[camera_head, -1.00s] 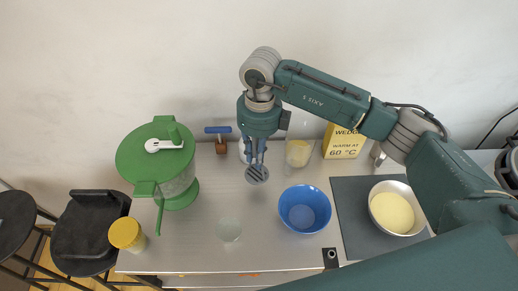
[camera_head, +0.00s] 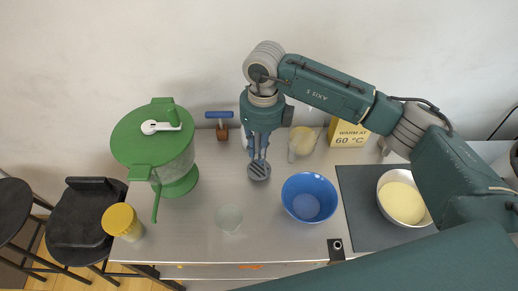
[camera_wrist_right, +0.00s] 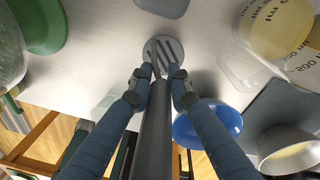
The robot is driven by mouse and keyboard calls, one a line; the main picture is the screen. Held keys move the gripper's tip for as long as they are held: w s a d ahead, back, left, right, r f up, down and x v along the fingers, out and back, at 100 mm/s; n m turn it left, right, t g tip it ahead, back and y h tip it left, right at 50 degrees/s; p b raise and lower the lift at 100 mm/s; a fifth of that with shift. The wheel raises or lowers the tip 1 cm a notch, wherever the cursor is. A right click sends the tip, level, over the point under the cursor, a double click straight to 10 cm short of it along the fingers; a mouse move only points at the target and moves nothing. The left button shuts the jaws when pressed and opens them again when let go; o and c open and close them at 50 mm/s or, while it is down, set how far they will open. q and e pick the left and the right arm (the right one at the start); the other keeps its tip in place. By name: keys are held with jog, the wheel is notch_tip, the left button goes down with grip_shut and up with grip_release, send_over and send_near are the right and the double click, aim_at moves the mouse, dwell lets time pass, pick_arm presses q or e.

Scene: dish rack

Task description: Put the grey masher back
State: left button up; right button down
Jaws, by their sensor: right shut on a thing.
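The grey masher (camera_head: 259,171) hangs from my right gripper (camera_head: 257,150), with its round slotted head down over the back middle of the counter. In the wrist view the right gripper (camera_wrist_right: 160,85) is shut on the masher's dark shaft (camera_wrist_right: 153,130), and the slotted head (camera_wrist_right: 163,50) shows beyond the fingertips. I cannot tell how far the head is above the counter. A pale container, partly hidden behind the gripper, stands near the wall. My left gripper is not in view.
A blue bowl (camera_head: 309,197) is right of the masher, a clear glass (camera_head: 229,217) in front. A green dispenser (camera_head: 152,145) and yellow-lidded jar (camera_head: 121,221) stand left. A steel bowl (camera_head: 404,201) is right.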

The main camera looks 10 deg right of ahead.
jog(key=shift+f, duration=0.25)
jog(key=shift+f+b, duration=0.7)
jog(key=shift+b, duration=0.1)
jog(key=shift+f, duration=0.25)
jog(key=c, duration=1.5)
grip_release()
jog(key=shift+c, duration=0.2)
jog(key=c, duration=0.4)
jog(key=shift+r, duration=0.2)
jog(key=shift+r, duration=0.65)
